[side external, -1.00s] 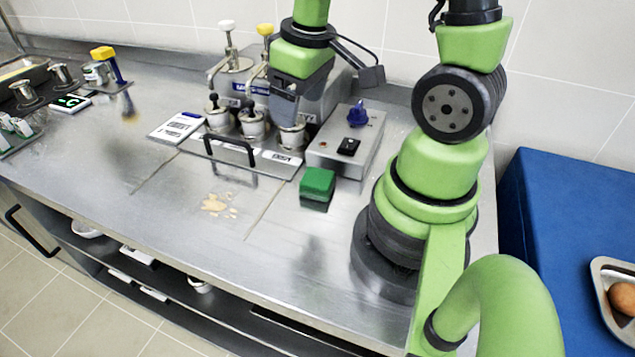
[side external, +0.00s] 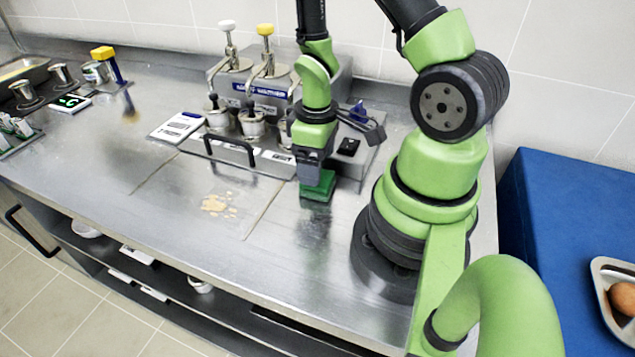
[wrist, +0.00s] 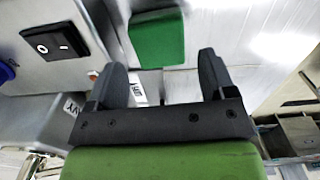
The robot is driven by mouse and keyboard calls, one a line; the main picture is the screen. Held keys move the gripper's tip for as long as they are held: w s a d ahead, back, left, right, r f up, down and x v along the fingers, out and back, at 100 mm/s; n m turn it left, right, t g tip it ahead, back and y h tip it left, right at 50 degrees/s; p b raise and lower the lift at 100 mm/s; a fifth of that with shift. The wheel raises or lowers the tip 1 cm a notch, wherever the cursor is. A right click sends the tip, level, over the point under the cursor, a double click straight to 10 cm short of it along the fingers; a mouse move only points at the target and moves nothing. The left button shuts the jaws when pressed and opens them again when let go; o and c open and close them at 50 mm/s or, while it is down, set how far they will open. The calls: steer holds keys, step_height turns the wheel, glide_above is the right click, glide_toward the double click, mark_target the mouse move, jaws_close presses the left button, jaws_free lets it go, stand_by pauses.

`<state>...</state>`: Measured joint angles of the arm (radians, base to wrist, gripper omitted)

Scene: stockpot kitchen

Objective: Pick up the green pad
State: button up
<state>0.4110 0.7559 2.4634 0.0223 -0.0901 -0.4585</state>
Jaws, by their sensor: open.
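The green pad (side external: 319,187) is a small block lying on the steel counter, in front of the grey control box. It also shows in the wrist view (wrist: 158,38), near the top, just beyond the fingertips. My gripper (side external: 311,180) is at the pad in the side view, overlapping its upper left part. In the wrist view my gripper (wrist: 163,58) is open, with its two dark fingers apart and nothing between them. Whether the fingertips touch the pad cannot be told.
The grey control box (side external: 362,150) with a black switch (wrist: 53,41) stands close behind the pad. A dispenser with a black handle (side external: 230,150) is to the left. Crumbs (side external: 217,204) lie on the counter (side external: 180,230). The counter in front of the pad is clear.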

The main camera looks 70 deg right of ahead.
steer(key=shift+f, duration=2.35)
steer(key=c, duration=0.7)
steer(key=shift+r, duration=5)
